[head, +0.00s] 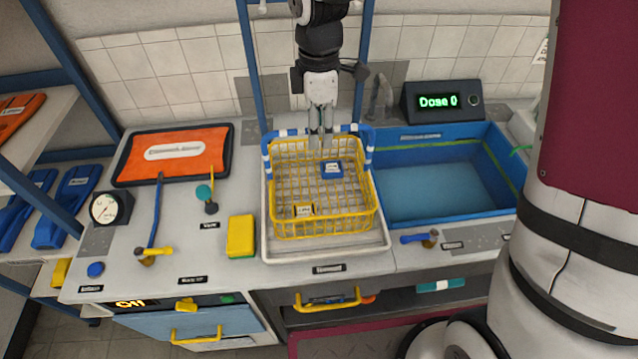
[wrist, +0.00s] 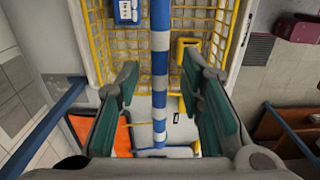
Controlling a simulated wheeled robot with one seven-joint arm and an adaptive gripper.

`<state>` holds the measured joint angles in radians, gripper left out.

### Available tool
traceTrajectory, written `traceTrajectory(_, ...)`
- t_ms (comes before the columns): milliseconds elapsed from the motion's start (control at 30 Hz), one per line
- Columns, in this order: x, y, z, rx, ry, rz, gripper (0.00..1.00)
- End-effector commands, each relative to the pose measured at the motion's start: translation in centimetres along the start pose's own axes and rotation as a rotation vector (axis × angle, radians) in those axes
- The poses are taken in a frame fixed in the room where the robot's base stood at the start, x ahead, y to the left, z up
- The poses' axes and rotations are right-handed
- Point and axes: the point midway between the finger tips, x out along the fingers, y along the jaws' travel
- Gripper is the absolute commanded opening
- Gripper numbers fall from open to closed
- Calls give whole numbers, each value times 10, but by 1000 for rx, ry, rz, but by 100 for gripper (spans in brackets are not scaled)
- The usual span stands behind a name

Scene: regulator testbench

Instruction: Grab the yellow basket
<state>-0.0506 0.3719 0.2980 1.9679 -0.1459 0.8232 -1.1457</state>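The yellow wire basket (head: 325,226) stands on a pale tray (head: 330,252) at the middle of the counter. Its blue-and-white striped handle (head: 285,133) lies along the back of the basket in the head view. The basket (wrist: 100,48) also shows in the wrist view, with the striped handle (wrist: 160,42) running between my finger pads. My gripper (head: 320,143) points down at the back edge of the basket. It is open, with visible gaps between the pads and the handle.
A blue sink (head: 430,190) with a tap (head: 378,98) is right of the basket. A yellow sponge-like block (head: 241,236) and an orange tray (head: 180,150) are left. Blue rack posts (head: 252,65) rise behind. A display box (head: 440,101) stands at the back right.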

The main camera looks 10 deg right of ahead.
Motion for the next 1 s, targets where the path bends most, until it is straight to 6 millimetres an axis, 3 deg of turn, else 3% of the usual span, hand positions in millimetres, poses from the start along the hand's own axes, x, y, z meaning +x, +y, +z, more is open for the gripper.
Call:
traceTrajectory(300, 6, 0, 0, 0, 0, 1, 35)
traceTrajectory(467, 6, 0, 0, 0, 0, 1, 0)
traceTrajectory(1000, 2, 2, 0, 0, 1, 6, 0)
